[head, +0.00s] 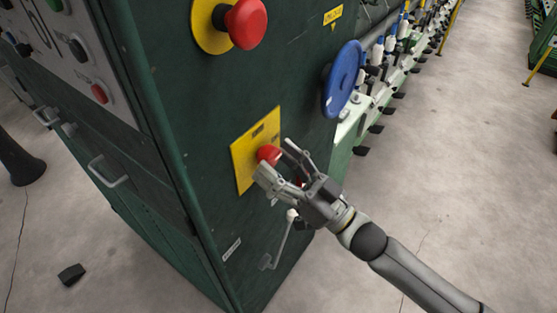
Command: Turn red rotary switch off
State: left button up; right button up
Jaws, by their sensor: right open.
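The red rotary switch (268,153) sits on a yellow plate (246,165) on the side of the dark green machine cabinet. My right gripper (274,158) is open, with its fingers reaching up to the switch. One finger is in front of the lower part of the knob and the other is to its right. Part of the switch is hidden behind the fingers. I cannot tell whether the fingers touch it, nor which way the knob is turned. My left gripper is not in view.
A large red mushroom button (246,23) sticks out above. A blue handwheel (343,79) stands out to the right of the switch. A grey lever (279,243) is below the gripper.

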jog(key=shift+c, duration=0.5)
jog(key=c, duration=0.9)
